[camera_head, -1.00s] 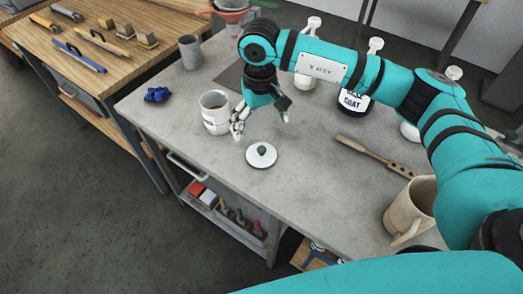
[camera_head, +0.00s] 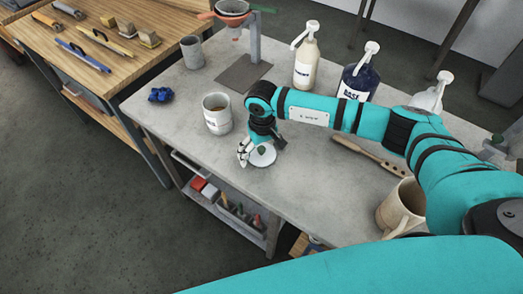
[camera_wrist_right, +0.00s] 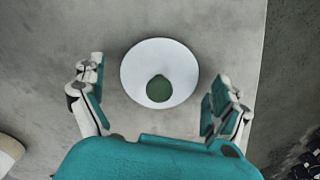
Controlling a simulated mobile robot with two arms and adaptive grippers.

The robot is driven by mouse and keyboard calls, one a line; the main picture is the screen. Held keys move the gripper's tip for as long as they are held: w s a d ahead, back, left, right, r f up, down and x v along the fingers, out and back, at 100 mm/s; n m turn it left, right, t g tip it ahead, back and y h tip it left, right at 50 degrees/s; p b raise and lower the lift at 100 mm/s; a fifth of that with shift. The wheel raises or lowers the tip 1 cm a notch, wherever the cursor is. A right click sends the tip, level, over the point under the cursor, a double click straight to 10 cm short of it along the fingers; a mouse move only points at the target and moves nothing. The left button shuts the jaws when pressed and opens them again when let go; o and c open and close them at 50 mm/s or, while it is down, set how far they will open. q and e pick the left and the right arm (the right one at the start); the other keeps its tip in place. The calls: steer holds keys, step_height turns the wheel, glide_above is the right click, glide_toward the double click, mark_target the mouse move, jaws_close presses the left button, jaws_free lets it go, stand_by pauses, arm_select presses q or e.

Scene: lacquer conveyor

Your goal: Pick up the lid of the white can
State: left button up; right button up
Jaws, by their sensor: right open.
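The lid (camera_head: 265,156) is a round white disc with a dark green knob, lying flat on the grey table. In the right wrist view the lid (camera_wrist_right: 160,75) is seen from above, its knob nearer the gripper. My right gripper (camera_head: 262,153) is open over the lid, one finger on each side of it in the wrist view (camera_wrist_right: 155,95), and holds nothing. The arm hides part of the lid in the head view. My left gripper is not in view.
White and dark blue pump bottles (camera_head: 358,78) stand at the back. A wooden paddle (camera_head: 350,146) and a beige mug (camera_head: 402,207) are to the right. The table's front edge is close to the lid.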

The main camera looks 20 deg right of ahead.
steer(key=shift+c, duration=0.4)
steer(key=c, duration=0.9)
steer(key=shift+r, duration=0.1)
